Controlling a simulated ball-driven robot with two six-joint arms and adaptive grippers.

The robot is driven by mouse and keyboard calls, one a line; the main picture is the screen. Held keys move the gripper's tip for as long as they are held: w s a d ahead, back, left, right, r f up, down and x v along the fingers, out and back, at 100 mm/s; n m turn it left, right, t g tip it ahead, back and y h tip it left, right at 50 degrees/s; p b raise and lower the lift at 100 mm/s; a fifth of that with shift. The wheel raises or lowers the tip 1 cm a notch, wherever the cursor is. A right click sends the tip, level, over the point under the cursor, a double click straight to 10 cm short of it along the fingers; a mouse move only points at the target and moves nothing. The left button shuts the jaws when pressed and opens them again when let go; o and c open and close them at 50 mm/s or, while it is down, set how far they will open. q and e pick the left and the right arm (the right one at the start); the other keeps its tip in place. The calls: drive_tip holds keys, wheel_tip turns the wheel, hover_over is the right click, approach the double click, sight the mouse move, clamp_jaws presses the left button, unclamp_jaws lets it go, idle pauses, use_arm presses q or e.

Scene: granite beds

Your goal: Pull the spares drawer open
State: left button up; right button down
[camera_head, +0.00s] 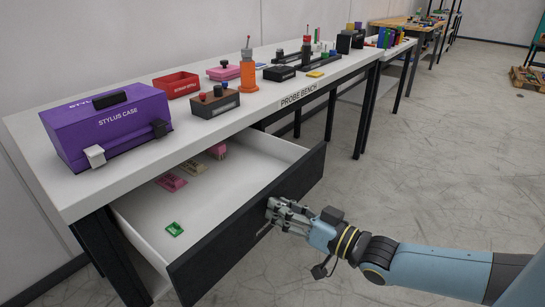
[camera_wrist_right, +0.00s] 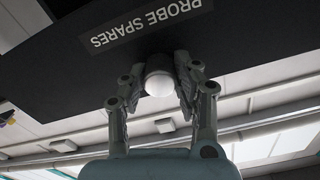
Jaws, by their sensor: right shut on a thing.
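The spares drawer (camera_head: 243,232) is pulled well out from under the white bench, and its inside shows. Its dark front carries the label PROBE SPARES (camera_wrist_right: 150,22) in the right wrist view. My right gripper (camera_head: 272,208) is at the middle of the drawer front. In the wrist view, its two fingers (camera_wrist_right: 160,85) are closed around a round, pale knob (camera_wrist_right: 159,83) on the drawer front. My left gripper is not in view.
The drawer holds a green piece (camera_head: 174,229), pink pieces (camera_head: 171,183) and a tan piece (camera_head: 194,168). On the probe bench (camera_head: 297,97) stand a purple stylus case (camera_head: 108,128), a red tray (camera_head: 176,84) and an orange probe stand (camera_head: 248,75).

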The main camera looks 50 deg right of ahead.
drive_tip(key=shift+s, duration=0.15)
drive_tip(key=c, duration=1)
unclamp_jaws()
drive_tip(key=s+d, duration=0.1)
drive_tip(key=s, duration=1.1)
drive_tip(key=shift+w, duration=0.1)
